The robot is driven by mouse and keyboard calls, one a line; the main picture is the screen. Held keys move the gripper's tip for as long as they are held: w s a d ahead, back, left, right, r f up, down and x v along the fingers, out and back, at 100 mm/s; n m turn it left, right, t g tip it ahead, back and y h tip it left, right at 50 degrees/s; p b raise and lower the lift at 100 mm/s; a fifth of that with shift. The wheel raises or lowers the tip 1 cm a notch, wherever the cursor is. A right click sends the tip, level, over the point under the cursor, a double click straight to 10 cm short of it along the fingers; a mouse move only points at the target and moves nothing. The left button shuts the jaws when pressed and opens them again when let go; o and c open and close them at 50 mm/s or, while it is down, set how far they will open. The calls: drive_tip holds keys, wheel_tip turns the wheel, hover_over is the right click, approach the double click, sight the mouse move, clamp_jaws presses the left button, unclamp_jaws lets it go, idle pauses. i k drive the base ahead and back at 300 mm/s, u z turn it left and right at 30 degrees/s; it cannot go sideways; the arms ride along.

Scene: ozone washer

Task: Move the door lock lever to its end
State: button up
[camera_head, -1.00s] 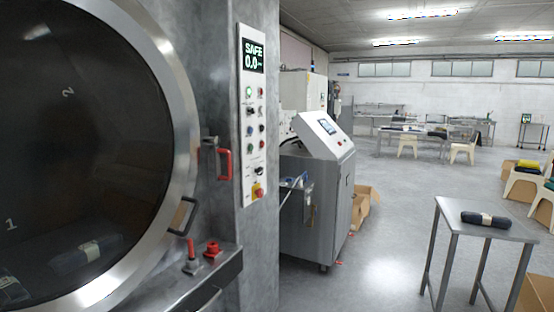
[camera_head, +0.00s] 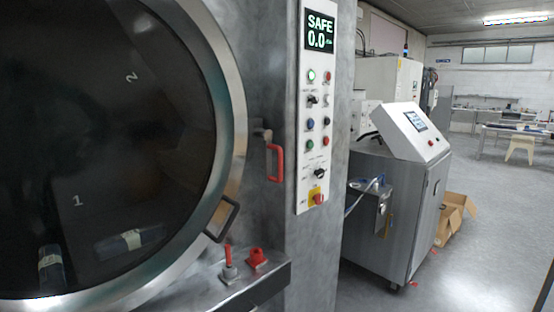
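The door lock lever (camera_head: 275,162) is a red handle on a metal bracket at the right edge of the round door. Its red grip hangs downward against the grey machine wall. The big round door (camera_head: 238,130) has a metal rim and dark glass, and it looks closed. A dark loop handle (camera_head: 222,219) is on the rim at lower right. My gripper is not in view, and nothing covers the lever.
A control panel (camera_head: 315,220) right of the lever reads SAFE 0.0. A ledge (camera_head: 222,293) below carries a red-topped valve (camera_head: 229,264) and a red knob (camera_head: 257,258). A metal console (camera_head: 392,200) stands at right, with a cardboard box (camera_head: 455,212) beside it. Some floor at right is clear.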

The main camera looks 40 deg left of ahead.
sight(265, 135)
drive_tip(key=u, duration=0.7)
drive_tip(key=i, duration=0.8)
drive_tip(key=u, duration=0.85)
